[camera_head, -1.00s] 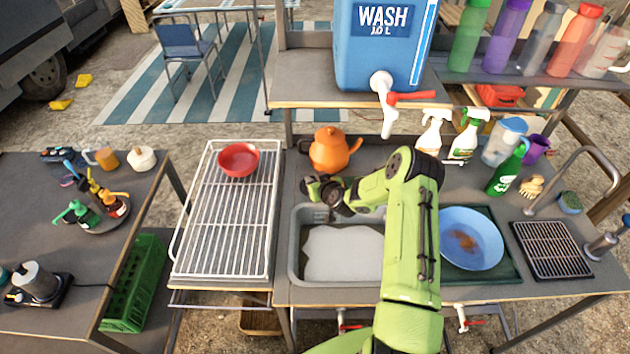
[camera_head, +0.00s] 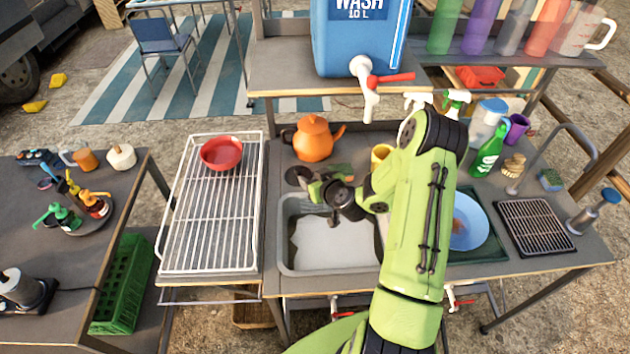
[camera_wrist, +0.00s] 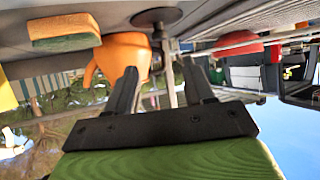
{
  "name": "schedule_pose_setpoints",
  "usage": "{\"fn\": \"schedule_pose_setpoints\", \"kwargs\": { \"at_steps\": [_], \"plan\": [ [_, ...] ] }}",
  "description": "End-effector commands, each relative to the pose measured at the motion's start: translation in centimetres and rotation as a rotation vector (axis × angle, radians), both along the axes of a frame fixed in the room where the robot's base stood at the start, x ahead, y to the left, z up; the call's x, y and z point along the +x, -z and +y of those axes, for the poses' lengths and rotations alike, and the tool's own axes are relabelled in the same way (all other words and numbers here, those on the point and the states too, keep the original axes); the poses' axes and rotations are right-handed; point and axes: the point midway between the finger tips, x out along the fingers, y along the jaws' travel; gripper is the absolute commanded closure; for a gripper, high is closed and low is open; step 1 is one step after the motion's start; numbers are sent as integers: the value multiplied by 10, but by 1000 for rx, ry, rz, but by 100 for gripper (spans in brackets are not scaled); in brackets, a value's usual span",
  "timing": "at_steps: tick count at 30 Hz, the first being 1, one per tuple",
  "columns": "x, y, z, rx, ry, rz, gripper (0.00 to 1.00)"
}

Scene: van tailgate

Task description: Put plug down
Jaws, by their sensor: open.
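The plug (camera_head: 298,176) is a dark round disc lying flat on the counter at the sink's back left corner. It also shows in the wrist view as a black disc (camera_wrist: 157,17), beyond the fingertips and apart from them. My gripper (camera_head: 318,188) is just right of the plug, over the back left edge of the sink (camera_head: 283,240). Its two fingers (camera_wrist: 160,75) are spread, with nothing between them. The arm hides the right part of the sink.
An orange teapot (camera_head: 314,140) stands behind the plug. A sponge (camera_wrist: 63,31) and a yellow mug (camera_head: 380,156) are near the gripper. A wire rack (camera_head: 210,225) with a red bowl (camera_head: 221,153) is left. A blue plate (camera_head: 467,222) is right of the arm.

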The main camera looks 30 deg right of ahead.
Motion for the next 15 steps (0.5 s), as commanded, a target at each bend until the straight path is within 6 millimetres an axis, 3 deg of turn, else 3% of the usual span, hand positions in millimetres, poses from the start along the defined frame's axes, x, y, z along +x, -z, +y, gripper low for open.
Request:
{"fn": "schedule_pose_setpoints", "kwargs": {
  "at_steps": [5, 10, 15],
  "plan": [
    [-11, -12, 4, -6, -19, 3, 47],
    [-17, -63, 49, -52, -194, 82, 47],
    [-55, -121, 94, -116, -310, 238, 47]
  ]
}}
